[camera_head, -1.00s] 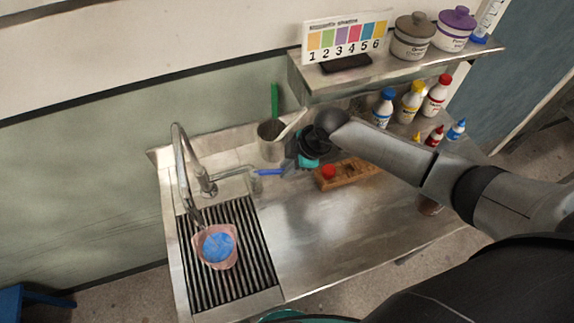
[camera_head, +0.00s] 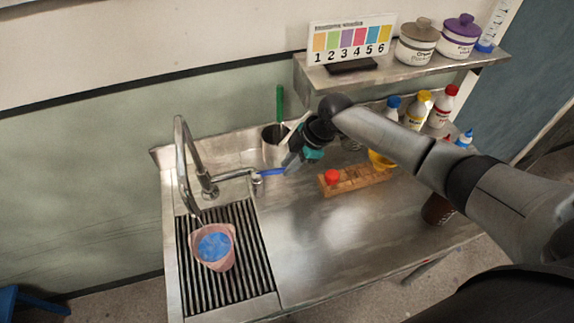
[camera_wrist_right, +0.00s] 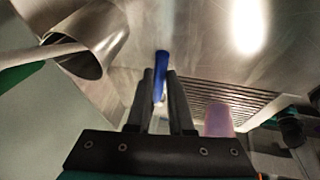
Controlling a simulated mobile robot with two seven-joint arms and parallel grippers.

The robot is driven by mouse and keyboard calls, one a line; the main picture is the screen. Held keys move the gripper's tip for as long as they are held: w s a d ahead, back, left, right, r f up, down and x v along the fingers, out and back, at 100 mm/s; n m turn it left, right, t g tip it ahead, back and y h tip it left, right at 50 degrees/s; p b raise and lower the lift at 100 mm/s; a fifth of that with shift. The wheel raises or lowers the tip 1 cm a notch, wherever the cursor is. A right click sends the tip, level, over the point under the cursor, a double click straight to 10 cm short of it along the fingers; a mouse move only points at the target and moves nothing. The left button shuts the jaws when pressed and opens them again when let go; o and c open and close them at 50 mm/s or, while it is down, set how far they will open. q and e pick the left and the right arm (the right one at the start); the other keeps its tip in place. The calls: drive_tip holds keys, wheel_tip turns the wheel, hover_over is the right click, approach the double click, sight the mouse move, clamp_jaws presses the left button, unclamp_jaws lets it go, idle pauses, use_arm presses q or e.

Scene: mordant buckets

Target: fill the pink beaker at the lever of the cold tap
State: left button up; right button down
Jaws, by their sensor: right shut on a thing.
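The pink beaker (camera_head: 222,262) stands on the black-slatted drain grate below the curved spout of the tap (camera_head: 181,150). Its inside looks blue. I cannot tell whether water is running. The beaker also shows at the right in the right wrist view (camera_wrist_right: 218,122). The blue lever (camera_head: 271,172) sticks out to the right of the tap. My right gripper (camera_head: 289,164) is at the lever's outer end. In the right wrist view, its two dark fingers (camera_wrist_right: 160,85) are closed on the blue lever (camera_wrist_right: 161,64). My left gripper is not in view.
A metal pot (camera_head: 273,150) with green and pale handles stands behind the lever, close to my gripper. A wooden block (camera_head: 355,181) with a red cap and several bottles are at the right. A shelf (camera_head: 400,73) overhangs the back. The front counter is clear.

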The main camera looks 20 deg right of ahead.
drive_tip(key=c, duration=0.8)
unclamp_jaws()
drive_tip(key=v, duration=1.5)
drive_tip(key=shift+s+r, duration=0.1)
